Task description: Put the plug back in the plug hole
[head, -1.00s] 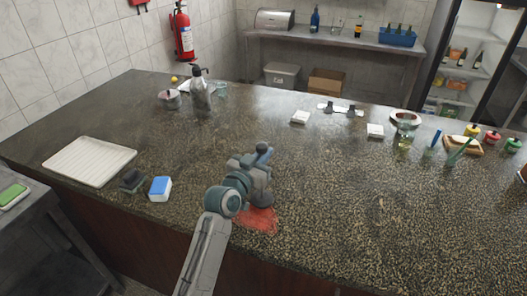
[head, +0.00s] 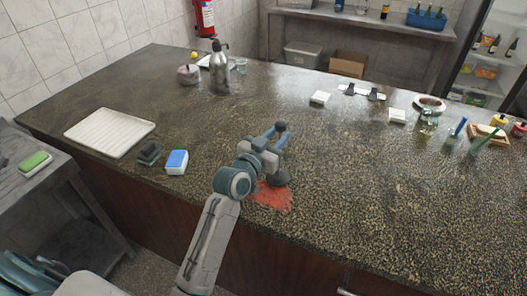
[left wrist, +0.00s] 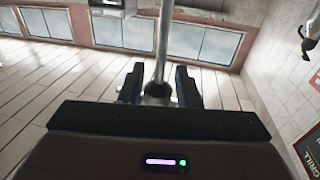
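My left gripper (head: 278,138) is over the dark speckled counter (head: 360,200), just above and behind a red spill. It also shows in the left wrist view (left wrist: 159,85), where its two dark fingers stand apart. A grey metal pole (left wrist: 163,45) with a rounded lower end appears between the fingers; I cannot tell whether it is near them or in the background. I cannot make out a plug or a plug hole in either view. My right gripper is not in view.
The red spill (head: 271,196) lies near the counter's front edge. A white ribbed tray (head: 108,132), a blue and white sponge (head: 177,162) and a dark block (head: 150,152) lie to the left. A steel bottle (head: 219,70) stands at the back. The counter's middle right is clear.

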